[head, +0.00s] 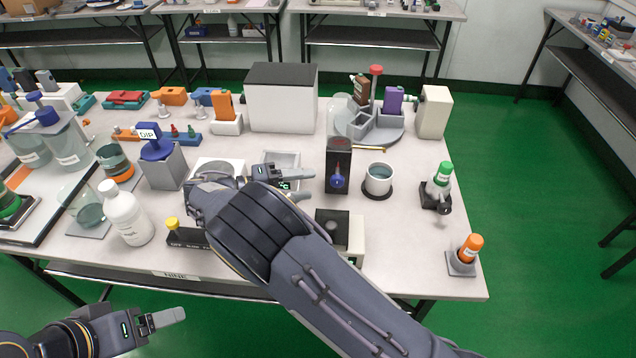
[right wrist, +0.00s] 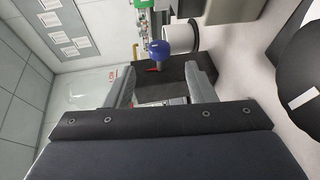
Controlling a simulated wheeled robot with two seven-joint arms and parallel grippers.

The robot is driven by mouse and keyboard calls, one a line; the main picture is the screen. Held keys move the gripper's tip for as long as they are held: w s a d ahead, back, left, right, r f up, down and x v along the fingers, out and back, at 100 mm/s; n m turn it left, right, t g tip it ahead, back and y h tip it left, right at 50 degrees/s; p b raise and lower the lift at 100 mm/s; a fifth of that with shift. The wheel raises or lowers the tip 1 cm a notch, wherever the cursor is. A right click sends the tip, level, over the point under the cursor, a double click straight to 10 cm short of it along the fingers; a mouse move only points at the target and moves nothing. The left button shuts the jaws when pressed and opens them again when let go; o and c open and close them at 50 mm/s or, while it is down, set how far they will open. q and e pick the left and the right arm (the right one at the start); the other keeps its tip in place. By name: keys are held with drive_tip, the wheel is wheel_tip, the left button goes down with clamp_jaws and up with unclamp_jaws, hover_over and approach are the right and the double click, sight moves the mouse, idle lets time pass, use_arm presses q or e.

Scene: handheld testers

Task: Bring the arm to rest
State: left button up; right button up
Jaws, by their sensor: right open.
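My right gripper (head: 305,185) reaches over the middle of the bench (head: 290,282), its arm coming in from the lower right. In the right wrist view (right wrist: 163,74) its two fingers stand apart with nothing held between them. In the head view the fingers point right, towards a black upright block (head: 338,158) with a blue round part, apart from it in the picture. My left gripper (head: 170,317) is low at the left, in front of the bench edge, pointing right. Its finger gap is not clear, and nothing shows in it.
A white cup (head: 378,179) stands right of the black block. A green-capped tester (head: 440,182) and an orange one (head: 468,250) stand at the right. A white bottle (head: 126,214) stands at the left. A small box (head: 332,227) sits beside my right arm. Green floor lies right.

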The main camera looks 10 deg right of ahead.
drive_tip(key=shift+a+r, duration=0.1)
drive_tip(key=shift+a, duration=0.5)
drive_tip(key=shift+d, duration=0.1)
drive_tip(key=s+d+r+g+y+p, duration=0.2)
drive_tip(key=s+d+r+y, duration=0.1)
drive_tip(key=s+d+y, duration=0.4)
drive_tip(key=s+d+r+g+y+p, duration=0.2)
drive_tip(key=d+r+y, duration=0.15)
drive_tip(key=d, duration=0.55)
drive_tip(key=s+r+m+t+y+p, duration=0.1)
drive_tip(key=s+r+t+y, duration=0.1)
drive_tip(key=s, duration=0.4)
drive_tip(key=s+r+m+t+y+p, duration=0.1)
drive_tip(key=s+r+t+y+p, duration=0.1)
drive_tip(key=s, duration=0.4)
drive_tip(key=s+a+r+t+y+p, duration=0.1)
drive_tip(key=s+r+t+y+p, duration=0.1)
drive_tip(key=s+t+y, duration=0.2)
drive_tip(key=shift+s+r+m+y, duration=0.4)
drive_tip(key=shift+s+y, duration=0.35)
drive_tip(key=shift+s, duration=0.55)
